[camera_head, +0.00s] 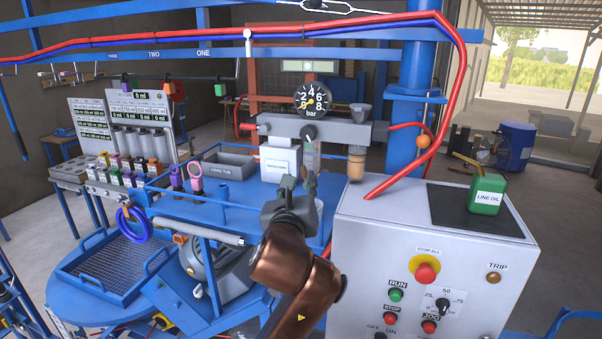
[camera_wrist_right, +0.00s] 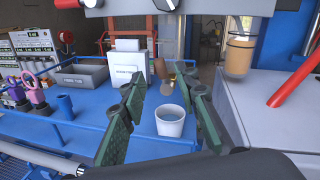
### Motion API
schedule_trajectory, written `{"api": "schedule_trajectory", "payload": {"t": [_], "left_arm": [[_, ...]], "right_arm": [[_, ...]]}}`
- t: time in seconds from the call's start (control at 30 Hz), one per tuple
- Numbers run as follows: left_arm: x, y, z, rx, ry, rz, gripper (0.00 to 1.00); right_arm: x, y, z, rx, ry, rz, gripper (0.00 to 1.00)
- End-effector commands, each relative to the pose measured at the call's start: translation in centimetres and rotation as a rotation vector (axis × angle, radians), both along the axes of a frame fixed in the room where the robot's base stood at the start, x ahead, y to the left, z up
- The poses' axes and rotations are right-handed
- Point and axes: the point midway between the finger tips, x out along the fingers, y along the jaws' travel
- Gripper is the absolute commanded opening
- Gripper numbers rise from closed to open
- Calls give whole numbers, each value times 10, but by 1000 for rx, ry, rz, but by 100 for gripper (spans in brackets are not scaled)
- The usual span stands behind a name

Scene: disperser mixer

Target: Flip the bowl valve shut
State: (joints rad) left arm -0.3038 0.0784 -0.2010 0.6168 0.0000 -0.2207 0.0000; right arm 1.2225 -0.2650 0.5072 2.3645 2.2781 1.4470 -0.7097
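The air unit hangs over the blue bench as a grey block (camera_head: 345,131) with a round bar gauge (camera_head: 311,99). A clear bowl (camera_wrist_right: 170,38) hangs below it, and an amber bowl (camera_head: 357,165) hangs to its right. A small brown lever-like part (camera_wrist_right: 161,70) shows under the clear bowl; I take it for the bowl valve, but its exact position is unclear. My right gripper (camera_wrist_right: 166,92) is open and empty, its fingers either side of the view of that part. In the head view my right gripper (camera_head: 302,187) is below the clear bowl, partly hiding it. My left gripper is not in view.
A white cup (camera_wrist_right: 170,120) stands on the bench below the bowl. A white box (camera_head: 280,162) and grey tray (camera_head: 230,167) stand left of it. The control cabinet (camera_head: 365,240), with a green oil can (camera_head: 487,196) on top, stands close to the right.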

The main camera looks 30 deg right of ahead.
Motion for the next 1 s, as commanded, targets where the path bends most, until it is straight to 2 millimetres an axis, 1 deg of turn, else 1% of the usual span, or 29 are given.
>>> {"api": "schedule_trajectory", "payload": {"t": [0.1,0.33,0.5,0.73,1.0], "left_arm": [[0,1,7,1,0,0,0],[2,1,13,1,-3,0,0],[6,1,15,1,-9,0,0],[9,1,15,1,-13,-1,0],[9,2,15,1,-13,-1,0]], "right_arm": [[17,-12,1,-2,4,-1,29],[41,-31,1,-1,2,-2,29],[47,-37,0,0,-1,-3,29],[47,-39,0,-1,-1,-5,29],[47,-39,0,-1,-1,-6,11]]}}
